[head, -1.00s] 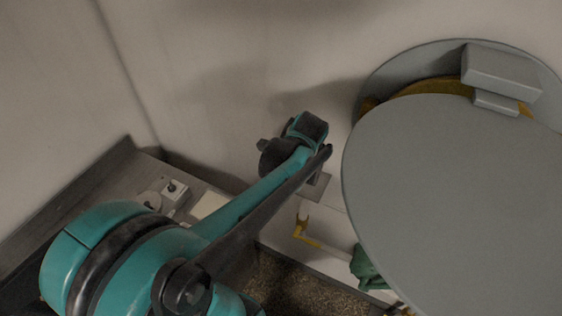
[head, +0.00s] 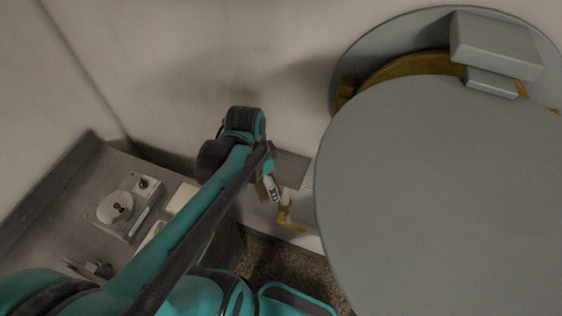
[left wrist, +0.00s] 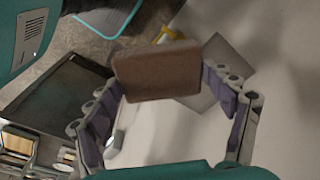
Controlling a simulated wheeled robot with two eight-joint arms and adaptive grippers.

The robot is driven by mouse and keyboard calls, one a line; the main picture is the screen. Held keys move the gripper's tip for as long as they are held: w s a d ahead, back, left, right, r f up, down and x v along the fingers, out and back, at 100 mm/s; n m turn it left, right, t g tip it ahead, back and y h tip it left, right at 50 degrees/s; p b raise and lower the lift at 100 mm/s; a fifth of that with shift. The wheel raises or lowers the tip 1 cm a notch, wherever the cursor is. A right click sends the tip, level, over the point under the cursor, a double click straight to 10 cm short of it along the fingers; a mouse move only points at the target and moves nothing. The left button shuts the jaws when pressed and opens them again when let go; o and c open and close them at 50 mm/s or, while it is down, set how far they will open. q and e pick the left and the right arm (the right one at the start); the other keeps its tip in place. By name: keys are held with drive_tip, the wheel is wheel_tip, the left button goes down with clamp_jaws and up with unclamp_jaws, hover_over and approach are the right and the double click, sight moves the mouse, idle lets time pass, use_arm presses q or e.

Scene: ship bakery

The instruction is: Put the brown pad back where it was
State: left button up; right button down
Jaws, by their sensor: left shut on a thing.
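The brown pad (left wrist: 158,72) is between the fingers of my left gripper (left wrist: 168,84) in the left wrist view, a flat block with its broad face toward the camera. My left gripper is shut on it. In the head view the left gripper (head: 269,188) points down over the white surface, and only a small brown bit of the pad (head: 261,192) shows beside it. A flat grey square (head: 290,168) lies just behind the gripper; it also shows behind the pad in the left wrist view (left wrist: 229,62). My right gripper is not in view.
A yellow bracket-like piece (head: 289,222) is close in front of the gripper. A large grey round door (head: 440,200) fills the right side. A dark counter (head: 85,190) at left carries a round device (head: 115,208) and a small knobbed box (head: 147,185).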

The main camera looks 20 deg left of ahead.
use_arm(q)
hover_over(283, 167)
drive_tip(key=f, duration=0.2)
drive_tip(key=shift+s+a+f, duration=0.2)
drive_tip(key=shift+s+f, duration=0.15)
wheel_tip(283, 167, down, 4)
drive_tip(key=shift+s+r+b, duration=0.1)
drive_tip(key=shift+b, duration=0.35)
drive_tip(key=shift+w+f, duration=0.3)
drive_tip(key=shift+f, duration=0.05)
drive_tip(key=shift+s, duration=0.1)
drive_tip(key=o, duration=1)
drive_tip(key=shift+c, duration=0.2)
